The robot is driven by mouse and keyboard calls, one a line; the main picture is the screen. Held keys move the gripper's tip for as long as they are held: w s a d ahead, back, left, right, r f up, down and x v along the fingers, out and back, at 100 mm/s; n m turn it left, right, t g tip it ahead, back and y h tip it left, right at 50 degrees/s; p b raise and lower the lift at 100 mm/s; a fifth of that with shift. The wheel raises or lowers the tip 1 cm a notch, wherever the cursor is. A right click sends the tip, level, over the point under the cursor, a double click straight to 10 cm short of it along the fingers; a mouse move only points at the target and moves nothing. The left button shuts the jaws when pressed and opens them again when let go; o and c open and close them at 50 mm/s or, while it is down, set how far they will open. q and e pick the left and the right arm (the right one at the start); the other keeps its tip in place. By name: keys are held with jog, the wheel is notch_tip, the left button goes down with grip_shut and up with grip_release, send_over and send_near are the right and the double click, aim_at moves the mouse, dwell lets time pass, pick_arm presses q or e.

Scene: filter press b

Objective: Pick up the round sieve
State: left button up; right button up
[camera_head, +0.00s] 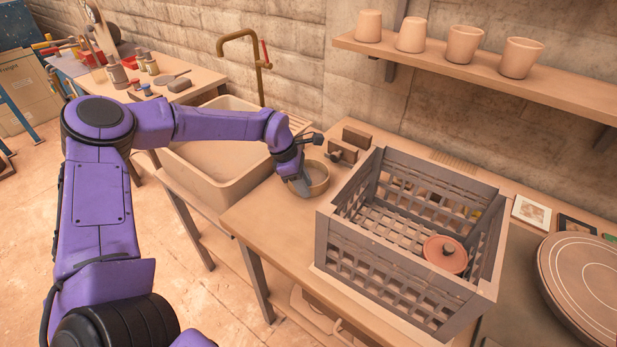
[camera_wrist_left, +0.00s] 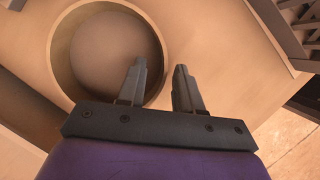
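The round sieve (camera_head: 317,178) is a shallow tan ring on the wooden table, between the sink and the grey crate. My left gripper (camera_head: 303,187) is at its near left rim and hides part of it. In the left wrist view the sieve (camera_wrist_left: 62,50) shows as a round rim with a darker inside. There the left gripper (camera_wrist_left: 162,80) has its two fingers apart, one over the sieve's inside and one outside, with the rim's wall between them. I cannot tell whether the fingers touch the rim. My right gripper is not in view.
A grey slatted crate (camera_head: 345,237) holding a round reddish lidded pot (camera_head: 445,254) stands right of the sieve. Small dark blocks (camera_head: 343,152) lie behind it. A sink (camera_head: 200,183) with a brass tap (camera_head: 258,65) is to the left. A shelf with cups hangs above.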

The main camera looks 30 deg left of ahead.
pick_arm(q)
grip_shut()
jog(key=shift+r, duration=0.1)
